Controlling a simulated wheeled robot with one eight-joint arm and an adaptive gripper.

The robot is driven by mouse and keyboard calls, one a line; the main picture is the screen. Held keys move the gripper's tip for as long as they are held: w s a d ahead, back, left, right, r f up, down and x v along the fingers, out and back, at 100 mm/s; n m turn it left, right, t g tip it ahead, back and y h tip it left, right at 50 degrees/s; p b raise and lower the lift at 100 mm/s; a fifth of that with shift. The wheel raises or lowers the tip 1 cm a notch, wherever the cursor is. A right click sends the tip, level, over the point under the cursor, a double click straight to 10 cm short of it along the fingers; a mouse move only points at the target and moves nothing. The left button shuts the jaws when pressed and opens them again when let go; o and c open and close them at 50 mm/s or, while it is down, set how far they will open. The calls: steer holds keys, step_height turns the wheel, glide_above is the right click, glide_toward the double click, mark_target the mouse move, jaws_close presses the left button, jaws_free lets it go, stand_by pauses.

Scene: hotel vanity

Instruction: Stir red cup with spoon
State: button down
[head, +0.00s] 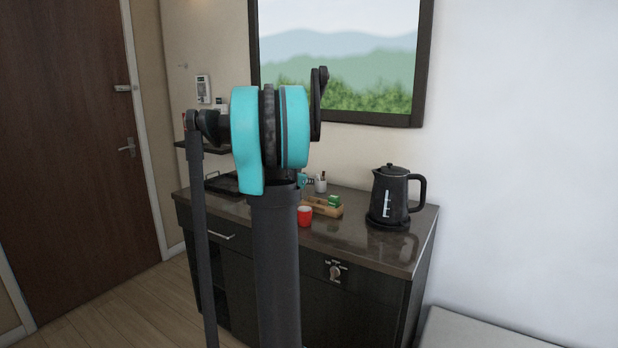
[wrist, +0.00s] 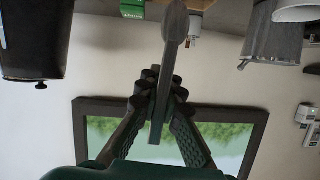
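The red cup (head: 304,216) stands upright on the dark counter (head: 350,238) in the head view, in front of the wooden tray. It does not show in the wrist view. My gripper (wrist: 160,84) is shut on the grey spoon (wrist: 175,24) in the wrist view. The spoon's handle runs between the fingers and its bowl extends beyond the fingertips. In the head view my arm hides most of the gripper, and I cannot make out the spoon there.
A black kettle (head: 390,198) stands right of the cup; it shows upside down in the wrist view (wrist: 32,38). Behind the cup is a wooden tray (head: 326,210) with a green box (head: 334,201). A metal container (wrist: 275,38) shows at the wrist view's upper right. The counter's front right is clear.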

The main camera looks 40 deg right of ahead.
steer(key=shift+w+d+f, duration=0.1)
steer(key=shift+w+f, duration=0.05)
steer(key=shift+f, duration=2.05)
steer(key=shift+w+d+f, duration=0.1)
steer(key=shift+w+f, duration=0.05)
steer(key=shift+f, duration=2.05)
steer(key=shift+w+a, duration=0.1)
